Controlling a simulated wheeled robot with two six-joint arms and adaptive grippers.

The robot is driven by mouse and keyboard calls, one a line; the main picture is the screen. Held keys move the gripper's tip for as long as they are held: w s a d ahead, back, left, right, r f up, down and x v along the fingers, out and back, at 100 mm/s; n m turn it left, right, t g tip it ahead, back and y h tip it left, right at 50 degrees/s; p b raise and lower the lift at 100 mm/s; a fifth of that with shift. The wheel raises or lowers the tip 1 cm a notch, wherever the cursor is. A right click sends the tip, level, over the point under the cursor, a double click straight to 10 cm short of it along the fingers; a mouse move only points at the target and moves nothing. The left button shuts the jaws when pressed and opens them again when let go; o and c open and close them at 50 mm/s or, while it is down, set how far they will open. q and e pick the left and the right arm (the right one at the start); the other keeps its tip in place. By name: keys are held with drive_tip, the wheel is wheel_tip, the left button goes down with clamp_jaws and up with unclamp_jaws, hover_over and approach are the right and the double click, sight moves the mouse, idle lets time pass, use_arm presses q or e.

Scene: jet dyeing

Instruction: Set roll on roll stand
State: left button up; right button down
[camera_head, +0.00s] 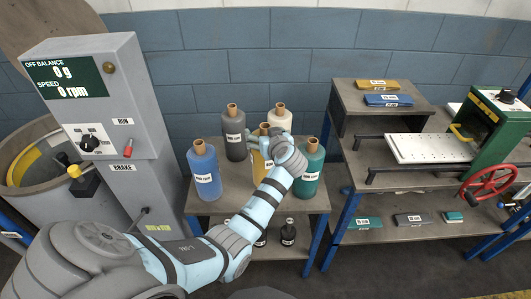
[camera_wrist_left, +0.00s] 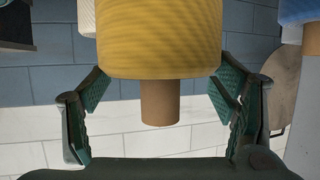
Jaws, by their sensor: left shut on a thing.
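My left gripper (camera_head: 268,146) is at the yellow roll (camera_head: 259,166), above a grey table with blue legs (camera_head: 233,202). The gripper and forearm hide much of this roll. No separate roll stand can be made out. My right gripper is not in view.
A grey control cabinet (camera_head: 117,100) and a round vat (camera_head: 45,165) are at the left. At the right, a shelf unit (camera_head: 345,128) holds a white perforated plate (camera_head: 428,148) and a green machine with a red handwheel (camera_head: 489,183). Dark bottles (camera_head: 288,232) stand below the rolls.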

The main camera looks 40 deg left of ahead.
use_arm(q)
wheel_tip(320, 180, down, 6)
drive_tip(key=shift+r+b, duration=0.1)
drive_tip(key=shift+b, duration=0.75)
drive_tip(key=o, duration=2)
drive_tip(key=shift+c, duration=0.2)
